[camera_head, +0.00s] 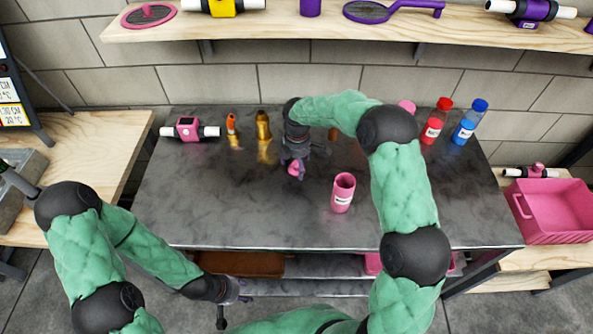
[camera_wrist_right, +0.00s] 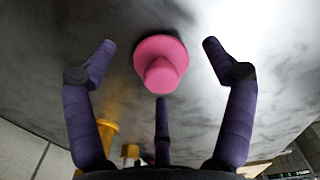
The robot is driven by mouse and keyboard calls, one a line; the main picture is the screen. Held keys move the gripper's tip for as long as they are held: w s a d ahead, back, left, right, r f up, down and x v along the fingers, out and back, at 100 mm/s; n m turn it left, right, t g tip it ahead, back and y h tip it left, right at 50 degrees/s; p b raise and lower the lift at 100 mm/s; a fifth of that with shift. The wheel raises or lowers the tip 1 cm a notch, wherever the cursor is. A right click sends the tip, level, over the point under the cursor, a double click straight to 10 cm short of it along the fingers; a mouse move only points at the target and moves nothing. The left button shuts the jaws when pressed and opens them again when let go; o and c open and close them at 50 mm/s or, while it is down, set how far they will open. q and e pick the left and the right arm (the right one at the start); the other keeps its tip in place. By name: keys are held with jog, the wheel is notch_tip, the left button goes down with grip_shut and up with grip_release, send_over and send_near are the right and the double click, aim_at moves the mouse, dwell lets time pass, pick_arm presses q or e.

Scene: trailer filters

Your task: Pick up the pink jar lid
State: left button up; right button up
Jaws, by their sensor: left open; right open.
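The pink jar lid (camera_wrist_right: 161,65) has a wide brim and a raised round knob. In the right wrist view it sits between the spread fingers of my right gripper (camera_wrist_right: 160,55), apart from them. In the head view the lid (camera_head: 296,171) is partly hidden beneath my right gripper (camera_head: 297,158), which is open over the dark table. An open pink jar (camera_head: 342,195) with a white label stands to the right of the lid. My left gripper (camera_head: 228,304) is open and empty, low in front of the table's front edge.
Orange bottles (camera_head: 263,128) and a pink-and-white fitting (camera_head: 188,130) stand at the table's back left. A red bottle (camera_head: 436,122) and a blue bottle (camera_head: 469,122) stand back right. A pink crate (camera_head: 553,210) is at far right. The table's front left is clear.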

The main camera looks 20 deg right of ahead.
aim_at(297, 163)
jog(key=shift+f, duration=0.35)
jog(key=c, duration=1)
jog(key=shift+c, duration=0.2)
jog(key=shift+r, duration=0.1)
jog(key=shift+r+p, duration=0.3)
jog(key=shift+r, duration=0.25)
notch_tip(297, 163, up, 2)
jog(key=shift+r+p, duration=0.25)
jog(key=shift+p, duration=0.35)
jog(key=s+r+p, duration=0.4)
jog(key=s+r, duration=0.5)
jog(key=s, duration=0.5)
jog(key=s+d+r+n+p, duration=0.1)
jog(key=d+r+p, duration=0.7)
jog(key=p, duration=1.3)
jog(key=shift+s+d, duration=0.75)
jog(key=shift+s, duration=0.05)
